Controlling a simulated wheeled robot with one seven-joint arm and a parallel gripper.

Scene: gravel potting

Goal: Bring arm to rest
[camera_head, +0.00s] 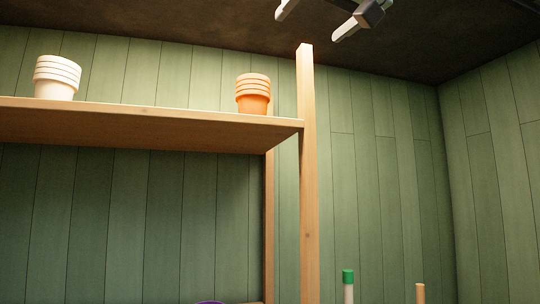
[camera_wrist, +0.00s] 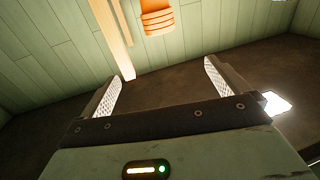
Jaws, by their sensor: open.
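My gripper (camera_head: 308,22) is at the top edge of the head view, raised high near the dark ceiling. Its two fingers stand apart with nothing between them. In the wrist view my gripper (camera_wrist: 162,88) also shows both fingers spread and empty, with the dark ceiling behind them. The rest of my arm is mostly out of the head view.
A wooden shelf (camera_head: 150,122) holds a white pot stack (camera_head: 56,78) and an orange pot stack (camera_head: 253,94); orange pots (camera_wrist: 157,18) also show in the wrist view. A wooden post (camera_head: 306,180) stands at the shelf's right end. A green-capped object (camera_head: 348,278) is low right.

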